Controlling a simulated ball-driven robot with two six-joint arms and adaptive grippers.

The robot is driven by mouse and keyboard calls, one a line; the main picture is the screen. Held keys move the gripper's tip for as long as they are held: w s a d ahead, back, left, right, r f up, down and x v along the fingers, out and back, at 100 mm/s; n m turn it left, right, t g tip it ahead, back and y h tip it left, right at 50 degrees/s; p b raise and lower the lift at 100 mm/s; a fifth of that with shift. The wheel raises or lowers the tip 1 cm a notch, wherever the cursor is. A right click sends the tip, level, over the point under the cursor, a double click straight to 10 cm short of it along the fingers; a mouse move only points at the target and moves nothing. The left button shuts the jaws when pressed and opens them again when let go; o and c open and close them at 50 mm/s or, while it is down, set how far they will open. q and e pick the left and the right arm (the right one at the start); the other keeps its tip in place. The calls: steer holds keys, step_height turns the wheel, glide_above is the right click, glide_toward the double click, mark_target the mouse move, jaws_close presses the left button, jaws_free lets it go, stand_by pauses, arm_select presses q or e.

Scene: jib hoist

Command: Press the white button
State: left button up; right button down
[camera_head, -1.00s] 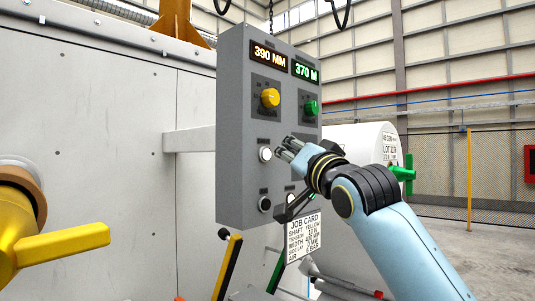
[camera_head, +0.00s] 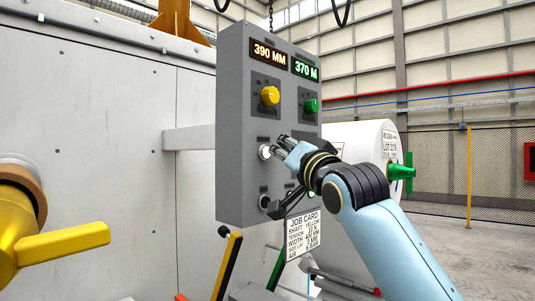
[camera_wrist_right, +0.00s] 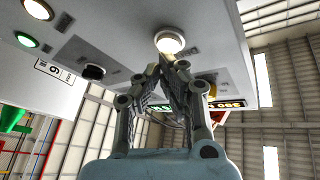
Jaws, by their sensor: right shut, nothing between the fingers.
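The round white button (camera_head: 265,152) is on the front of the grey control panel (camera_head: 243,120), at its left, below the yellow knob (camera_head: 270,96). My right gripper (camera_head: 278,146) is shut and empty, with its fingertips just right of the button and overlapping its edge. In the right wrist view the white button (camera_wrist_right: 169,42) glows just above the closed fingertips (camera_wrist_right: 168,66). A small gap shows there; I cannot tell whether they touch. My left gripper is not in view.
A green knob (camera_head: 311,107) and two lit displays are on the panel. A black button (camera_head: 265,202) is below the white one. A job card (camera_head: 303,235) hangs under my right wrist. A yellow handle (camera_head: 60,247) is at far left.

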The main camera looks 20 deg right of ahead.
steer(key=shift+w, duration=0.15)
stand_by(0.5)
steer(key=shift+w+a, duration=0.2)
steer(key=shift+w, duration=0.05)
steer(key=shift+s+d+p, duration=0.1)
steer(key=shift+s+p, duration=0.05)
steer(key=shift+p, duration=0.15)
steer(key=shift+s+d, duration=0.1)
steer(key=shift+s, duration=0.15)
steer(key=s, duration=0.1)
steer(key=s+d, duration=0.1)
steer(key=s, duration=0.1)
steer(key=s+d, duration=0.1)
steer(key=s, duration=0.1)
steer(key=shift+s+d+p, duration=0.15)
steer(key=shift+s+p, duration=0.1)
steer(key=shift+p, duration=0.05)
